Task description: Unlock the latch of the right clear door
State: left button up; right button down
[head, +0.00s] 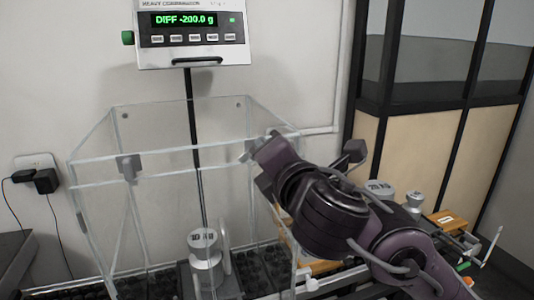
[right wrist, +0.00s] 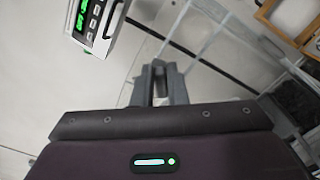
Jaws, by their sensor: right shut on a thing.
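The clear weighing enclosure (head: 160,175) stands below the display. My right gripper (head: 262,152) reaches in from the right to the upper front edge of its right side. In the right wrist view my right gripper (right wrist: 160,88) is shut on a small grey piece between its fingers, which looks like the latch (right wrist: 159,70) of the right clear door. The clear door panel (right wrist: 205,45) shows beyond the fingers. A similar grey latch (head: 129,168) sits on the left part of the enclosure. My left gripper is not in view.
A metal weight (head: 204,248) stands inside the enclosure. A socket with plugs (head: 38,178) is at the left.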

jog(key=m, duration=0.3)
jog(key=f+m+b, duration=0.1)
jog(key=m, duration=0.2)
jog(key=shift+d+m, duration=0.1)
jog(key=shift+m, duration=0.2)
dwell(0.3)
jog(key=c, duration=1.4)
grip_release()
jog(key=shift+c, duration=0.2)
jog(key=shift+s+d, duration=0.1)
jog(key=v, duration=0.7)
jog(key=shift+s+p, duration=0.2)
jog(key=shift+p, duration=0.15)
jog(key=shift+r, duration=0.1)
